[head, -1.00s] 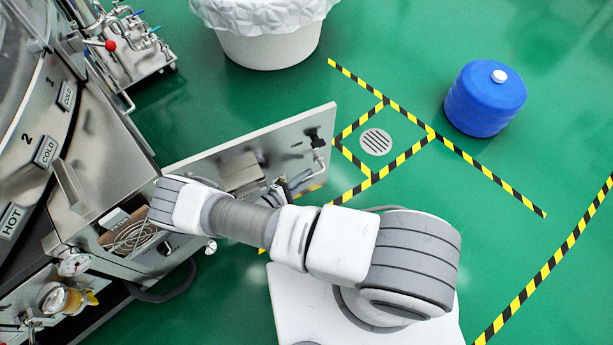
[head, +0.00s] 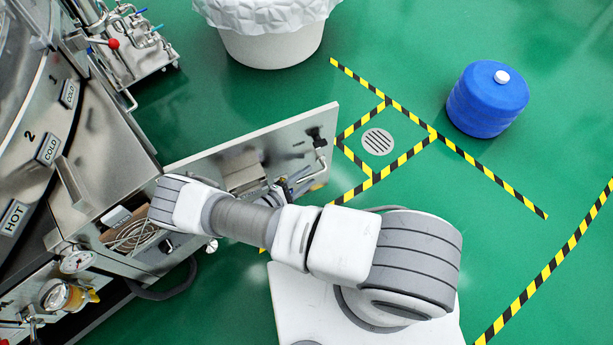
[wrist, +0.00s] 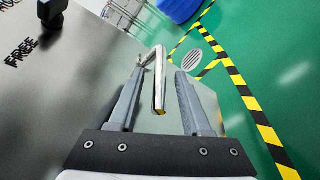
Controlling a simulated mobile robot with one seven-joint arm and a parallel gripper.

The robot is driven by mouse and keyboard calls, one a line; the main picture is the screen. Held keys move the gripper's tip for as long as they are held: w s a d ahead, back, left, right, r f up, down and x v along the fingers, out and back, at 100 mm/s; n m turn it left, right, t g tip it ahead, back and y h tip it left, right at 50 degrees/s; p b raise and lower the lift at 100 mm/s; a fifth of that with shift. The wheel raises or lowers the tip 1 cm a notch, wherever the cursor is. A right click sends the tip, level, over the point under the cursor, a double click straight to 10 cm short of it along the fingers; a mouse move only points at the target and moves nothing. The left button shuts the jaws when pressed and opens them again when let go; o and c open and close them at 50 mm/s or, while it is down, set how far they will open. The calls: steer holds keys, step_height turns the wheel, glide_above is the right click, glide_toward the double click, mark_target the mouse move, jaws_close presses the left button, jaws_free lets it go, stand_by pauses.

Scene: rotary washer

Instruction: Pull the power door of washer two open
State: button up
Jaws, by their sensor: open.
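The power door (head: 220,165) of the washer (head: 100,130) is a flat metal panel, swung out from the cabinet over the green floor. A bent metal handle (head: 320,155) and a dark fitting are at its outer end. In the wrist view the handle (wrist: 159,82) shows as a bright bar standing off the door face (wrist: 70,75), between the lines of my two fingers. My gripper (wrist: 162,74) is open and no contact with the handle is visible.
The open cabinet bay (head: 130,230) holds coiled wires. A white lined bin (head: 270,45) and a blue drum (head: 487,100) stand on the floor. Yellow-black tape and a round drain (head: 377,141) lie beyond the door.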

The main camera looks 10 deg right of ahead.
steer(key=p+v, duration=0.2)
steer(key=v, duration=1.5)
steer(key=shift+s, duration=0.15)
